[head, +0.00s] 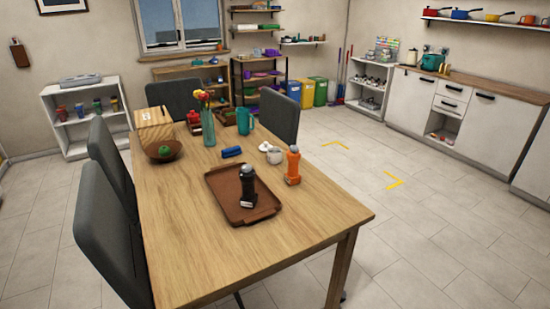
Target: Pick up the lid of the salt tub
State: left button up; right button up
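A small pale tub (274,157), likely the salt tub, stands on the wooden table just behind the orange grinder-like bottle. A small white round piece (264,146), possibly its lid, shows at the tub's upper left. At this size I cannot tell whether it lies on the table or touches the tub. Neither of my grippers is in view.
The table (190,240) also bears a brown tray (227,205) holding a black bottle (247,187), an orange bottle (293,166), a blue item (232,152), a flower vase (208,128) and a teal jug (244,122). Dark chairs (103,240) line its left. Floor right is clear.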

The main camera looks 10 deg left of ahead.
aim_at(264, 147)
jog(key=i+l+z, duration=0.45)
jog(key=z, duration=0.25)
jog(key=i+z, duration=0.35)
jog(key=i+l+z, duration=0.15)
jog(key=i+z, duration=0.2)
jog(key=i, duration=0.35)
jog(key=i+z, duration=0.35)
jog(key=i, duration=0.3)
jog(key=i+u, duration=0.25)
jog(key=i, duration=0.45)
jog(key=i+l+u, duration=0.25)
jog(key=i, duration=0.45)
jog(key=i+j+u, duration=0.1)
jog(key=i+u, duration=0.15)
jog(key=u, duration=0.25)
jog(key=i+u, duration=0.2)
jog(key=u, duration=0.25)
jog(key=i+u, duration=0.25)
jog(key=u, duration=0.25)
jog(key=i+j+u, duration=0.1)
jog(key=i+u, duration=0.15)
jog(key=u, duration=0.2)
jog(key=i+u, duration=0.25)
jog(key=u, duration=0.2)
jog(key=i+l+u, duration=0.1)
jog(key=i+u, duration=0.15)
jog(key=u, duration=0.2)
